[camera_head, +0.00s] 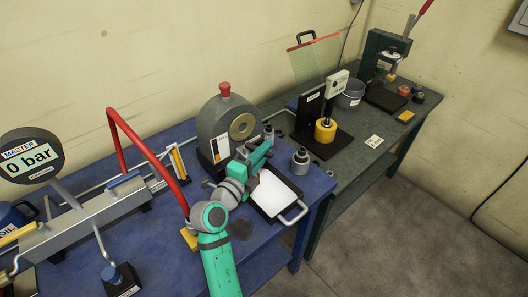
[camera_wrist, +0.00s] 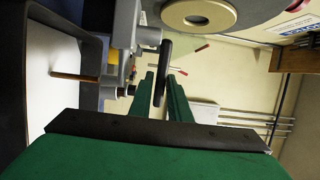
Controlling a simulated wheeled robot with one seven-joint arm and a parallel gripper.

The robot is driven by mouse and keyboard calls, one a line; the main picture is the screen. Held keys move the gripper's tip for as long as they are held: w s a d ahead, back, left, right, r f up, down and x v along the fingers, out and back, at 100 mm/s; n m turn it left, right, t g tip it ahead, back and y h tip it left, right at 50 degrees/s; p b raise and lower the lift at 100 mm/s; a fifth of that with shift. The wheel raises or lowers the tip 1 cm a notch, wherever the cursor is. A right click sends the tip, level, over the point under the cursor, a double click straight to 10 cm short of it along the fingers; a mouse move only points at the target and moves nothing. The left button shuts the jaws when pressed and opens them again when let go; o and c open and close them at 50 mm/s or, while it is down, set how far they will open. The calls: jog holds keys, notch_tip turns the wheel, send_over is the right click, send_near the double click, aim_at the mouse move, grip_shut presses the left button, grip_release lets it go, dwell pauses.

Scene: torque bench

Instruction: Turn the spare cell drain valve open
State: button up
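A black, thin rounded handle (camera_wrist: 163,72) sits on a grey fitting (camera_wrist: 147,37) in the wrist view. It looks like the drain valve's handle, but no label on it can be read. My gripper (camera_wrist: 163,85) is open, with one green finger on each side of the handle and narrow gaps visible. I cannot tell whether a finger touches it. In the head view my gripper (camera_head: 258,152) is in front of the grey round-topped unit (camera_head: 212,122), and my gripper hides the handle there.
A white-bottomed tray (camera_head: 277,194) with a handle lies right of my gripper. A grey cylinder (camera_head: 300,163) stands close behind it. A red bent bar (camera_head: 143,150) rises to the left, beside a gauge reading 0 bar (camera_head: 30,155).

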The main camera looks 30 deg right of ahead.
jog(key=shift+o, duration=0.9)
jog(key=v, duration=0.7)
jog(key=shift+a, duration=0.2)
jog(key=shift+s, duration=0.15)
